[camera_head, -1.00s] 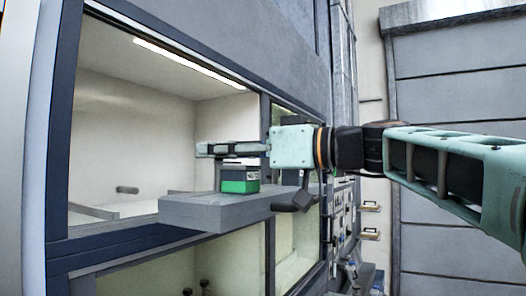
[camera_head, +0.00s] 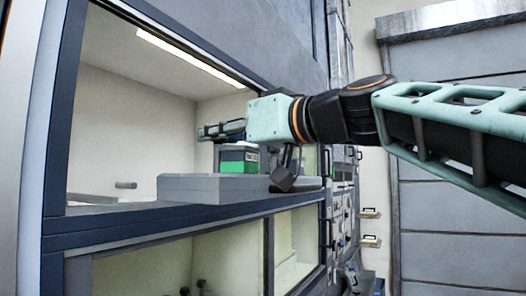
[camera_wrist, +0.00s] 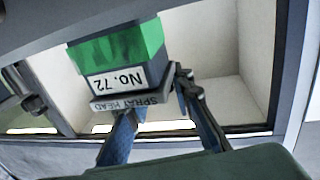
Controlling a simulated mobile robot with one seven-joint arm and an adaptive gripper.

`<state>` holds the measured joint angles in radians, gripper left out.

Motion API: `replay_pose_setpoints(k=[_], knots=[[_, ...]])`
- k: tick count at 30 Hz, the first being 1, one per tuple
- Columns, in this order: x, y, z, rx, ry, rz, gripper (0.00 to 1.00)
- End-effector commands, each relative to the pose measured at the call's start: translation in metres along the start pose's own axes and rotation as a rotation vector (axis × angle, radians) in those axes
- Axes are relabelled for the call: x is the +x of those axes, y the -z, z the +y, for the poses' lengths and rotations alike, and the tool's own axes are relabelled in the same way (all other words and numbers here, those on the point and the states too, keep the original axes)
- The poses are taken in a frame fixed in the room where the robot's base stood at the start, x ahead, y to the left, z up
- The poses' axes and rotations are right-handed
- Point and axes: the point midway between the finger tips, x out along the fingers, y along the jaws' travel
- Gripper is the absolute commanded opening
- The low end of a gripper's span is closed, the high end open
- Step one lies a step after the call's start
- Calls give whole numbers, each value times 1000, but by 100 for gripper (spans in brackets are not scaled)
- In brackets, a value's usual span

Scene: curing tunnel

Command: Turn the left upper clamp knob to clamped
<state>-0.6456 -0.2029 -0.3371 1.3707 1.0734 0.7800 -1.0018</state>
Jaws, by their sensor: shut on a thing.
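I cannot make out the left upper clamp knob for certain. My gripper (camera_head: 207,132) is just above a green box (camera_head: 238,165) with a grey top. In the wrist view the box (camera_wrist: 117,50) appears upside down, with a white "No. 72" label and a grey nameplate (camera_wrist: 132,102). My two fingers stand on either side of the box's grey upper part. The gripper is shut on it, though the exact contact is hard to see. The box shows above a grey slab (camera_head: 205,188) at the opening. A small grey cylinder (camera_head: 126,185) shows inside the chamber at the left.
The lit chamber (camera_head: 105,130) has a dark blue frame and sill (camera_head: 150,232). A lower windowed bay holds small dark knobs (camera_head: 202,285). A panel with handles and fittings (camera_head: 342,215) stands to the right, near grey wall panels. Free room shows inside the chamber.

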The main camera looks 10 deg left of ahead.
Motion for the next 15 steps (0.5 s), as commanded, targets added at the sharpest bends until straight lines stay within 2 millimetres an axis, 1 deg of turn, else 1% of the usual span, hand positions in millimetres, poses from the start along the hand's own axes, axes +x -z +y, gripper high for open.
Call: replay_pose_setpoints(k=[1,6,15], knots=[[-1,-2,-1,-3,-28,0,0],[-1,0,0,-2,-116,-1,0],[0,0,0,-1,-211,-2,0]])
